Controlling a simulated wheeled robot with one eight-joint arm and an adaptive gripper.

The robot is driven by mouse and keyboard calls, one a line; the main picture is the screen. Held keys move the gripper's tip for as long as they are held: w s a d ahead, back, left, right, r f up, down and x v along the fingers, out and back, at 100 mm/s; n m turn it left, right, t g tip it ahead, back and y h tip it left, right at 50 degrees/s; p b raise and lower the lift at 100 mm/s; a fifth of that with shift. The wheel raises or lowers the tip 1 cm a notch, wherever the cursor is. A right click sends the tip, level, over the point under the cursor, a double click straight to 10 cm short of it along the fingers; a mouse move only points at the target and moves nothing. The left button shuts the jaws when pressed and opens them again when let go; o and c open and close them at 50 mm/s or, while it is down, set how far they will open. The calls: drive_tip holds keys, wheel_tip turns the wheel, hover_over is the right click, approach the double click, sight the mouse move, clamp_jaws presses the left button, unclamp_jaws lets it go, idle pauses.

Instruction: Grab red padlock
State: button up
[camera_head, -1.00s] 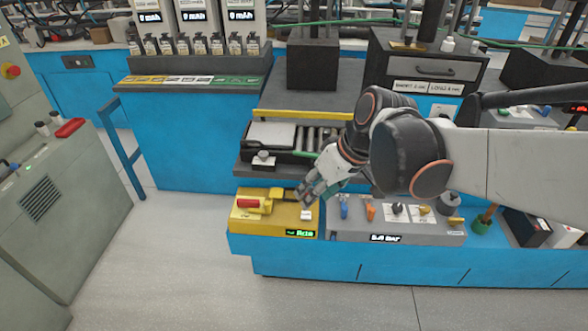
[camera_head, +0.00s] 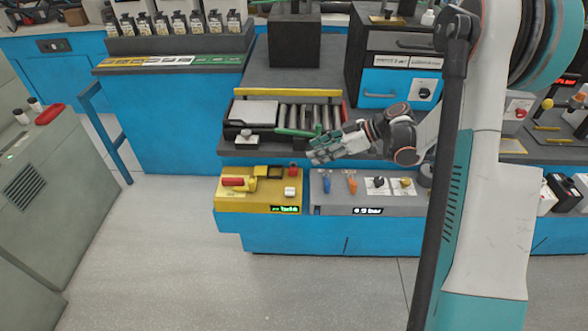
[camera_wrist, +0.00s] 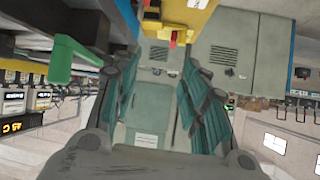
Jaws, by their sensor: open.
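A small dark and red piece (camera_head: 293,168), which may be the red padlock, sits at the back right of the yellow box (camera_head: 262,207); it is too small to be sure. A red-handled lever (camera_head: 235,182) lies on the left of the same box. My gripper (camera_head: 316,152) hangs above and just right of the small red piece, apart from it, fingers pointing left. In the wrist view its two fingers (camera_wrist: 160,95) are spread, with nothing between them. Red parts (camera_wrist: 173,40) show beyond the fingers below a yellow surface.
A grey panel (camera_head: 335,203) with blue and orange levers adjoins the yellow box. A roller tray (camera_head: 300,115) and a green handle (camera_head: 300,132) are behind my gripper. Another red object (camera_head: 49,115) lies on the grey cabinet (camera_head: 60,165) at left. The floor in front is clear.

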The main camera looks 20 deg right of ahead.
drive_tip(key=d+f+n, duration=0.1)
drive_tip(key=f, duration=0.1)
drive_tip(key=d+f+n+y, duration=0.1)
drive_tip(key=d+f, duration=0.1)
drive_tip(key=d+f+n+t, duration=0.1)
drive_tip(key=d+f, duration=0.1)
drive_tip(key=shift+w+f+y, duration=0.1)
drive_tip(key=shift+w+y, duration=0.1)
drive_tip(key=shift+y, duration=0.2)
drive_tip(key=b, duration=0.2)
approach(294, 170)
drive_tip(key=w+a, duration=0.1)
drive_tip(key=a, duration=0.3)
drive_tip(key=shift+w+r+b+x, duration=0.15)
drive_tip(key=shift+b+x, duration=0.25)
drive_tip(key=shift+x, duration=0.5)
drive_tip(key=shift+w+r+b+x, duration=0.15)
drive_tip(key=shift+b+x, duration=0.3)
drive_tip(key=shift+x, duration=0.45)
drive_tip(key=shift+w+f+b+x, duration=0.15)
drive_tip(key=shift+b+x, duration=0.25)
drive_tip(key=shift+x, duration=0.5)
drive_tip(key=shift+d+r, duration=0.15)
drive_tip(key=shift+d, duration=0.05)
drive_tip(key=shift+c, duration=0.3)
clamp_jaws()
